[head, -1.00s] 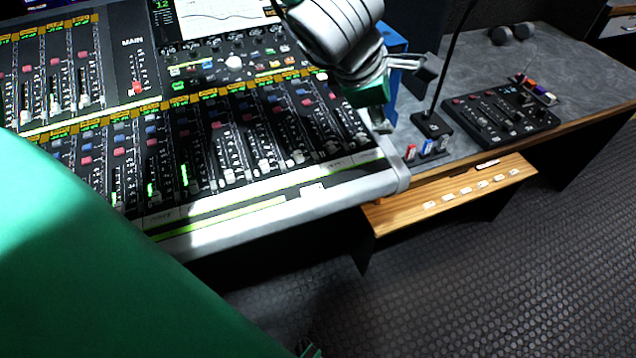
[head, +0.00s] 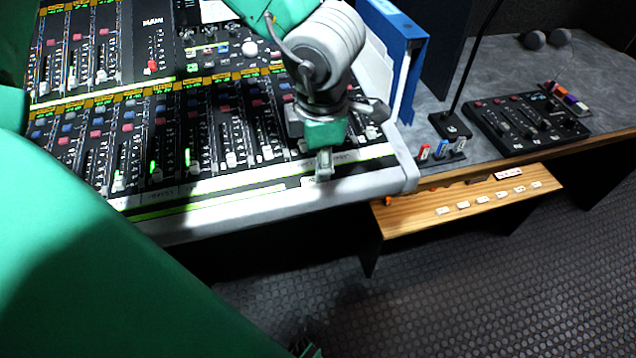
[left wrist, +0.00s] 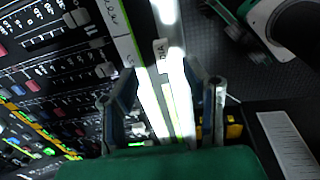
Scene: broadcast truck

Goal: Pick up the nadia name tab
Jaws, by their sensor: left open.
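The nadia name tab (left wrist: 161,52) shows in the left wrist view as a small white label on the console's front edge strip. The letters "DIA" can be read, and the rest is unclear. In the head view a small white piece (head: 312,182) at the same edge lies just below my left gripper (head: 323,168), partly covered by it. In the left wrist view the two fingers of my left gripper (left wrist: 160,92) stand apart, with the strip running between them and the tab a little beyond the tips. Nothing is held. My right gripper cannot be made out.
The fader console (head: 200,125) lies under and left of the gripper. A blue binder (head: 393,50) stands behind it. At right are a wooden ledge (head: 410,222) with several white tabs (head: 463,205), a gooseneck microphone base (head: 449,126) and a black control box (head: 525,122).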

